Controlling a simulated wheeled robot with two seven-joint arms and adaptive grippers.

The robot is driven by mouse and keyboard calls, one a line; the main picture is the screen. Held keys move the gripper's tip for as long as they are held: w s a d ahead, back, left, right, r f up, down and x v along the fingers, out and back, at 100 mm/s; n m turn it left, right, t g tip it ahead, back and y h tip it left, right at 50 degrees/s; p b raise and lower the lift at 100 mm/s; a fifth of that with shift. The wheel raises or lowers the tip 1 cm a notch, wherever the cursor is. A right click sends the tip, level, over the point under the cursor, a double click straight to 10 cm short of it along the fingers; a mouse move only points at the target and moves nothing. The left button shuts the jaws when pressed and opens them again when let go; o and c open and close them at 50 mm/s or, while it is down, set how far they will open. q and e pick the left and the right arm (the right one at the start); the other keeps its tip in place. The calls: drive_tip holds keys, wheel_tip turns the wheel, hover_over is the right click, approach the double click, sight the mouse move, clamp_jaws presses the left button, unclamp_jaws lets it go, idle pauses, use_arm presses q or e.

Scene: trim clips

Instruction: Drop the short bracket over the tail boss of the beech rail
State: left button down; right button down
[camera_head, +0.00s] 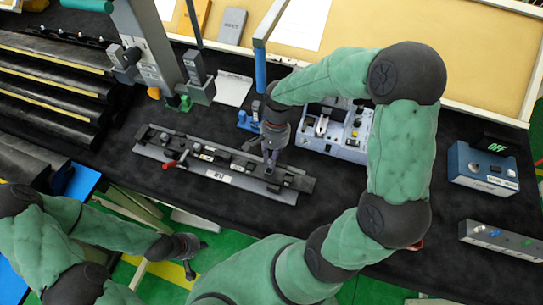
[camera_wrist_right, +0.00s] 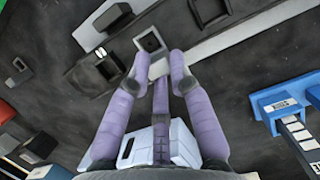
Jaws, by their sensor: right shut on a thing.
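The rail (camera_head: 228,166) is a long dark grey bar with a white label on its front, lying slantwise on the black bench mat. It carries several dark blocks and a red lever. My right gripper (camera_head: 270,155) points down over its right half. In the right wrist view my purple fingers (camera_wrist_right: 161,62) are shut on a small light grey piece with a square dark opening, apparently the short bracket (camera_wrist_right: 150,40). I cannot tell whether it touches the rail. The tail boss cannot be made out with certainty. My left gripper (camera_head: 190,252) hangs open and empty at the bench's front edge.
A grey-blue control box (camera_head: 340,130) stands behind and right of the rail. A blue box with a green display (camera_head: 483,168) and a grey switch strip (camera_head: 500,240) are at the right. Black stepped racks (camera_head: 50,90) fill the left. Bare mat lies right of the rail.

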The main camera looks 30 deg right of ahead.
drive_tip(key=shift+f+b, duration=0.3)
drive_tip(key=shift+f, duration=0.3)
drive_tip(key=c, duration=1)
unclamp_jaws()
drive_tip(key=shift+c, duration=0.2)
drive_tip(key=shift+r, duration=0.15)
drive_tip(key=v, duration=1.1)
drive_tip(key=shift+r, duration=0.4)
drive_tip(key=shift+w+d, duration=0.1)
drive_tip(key=shift+w, duration=0.05)
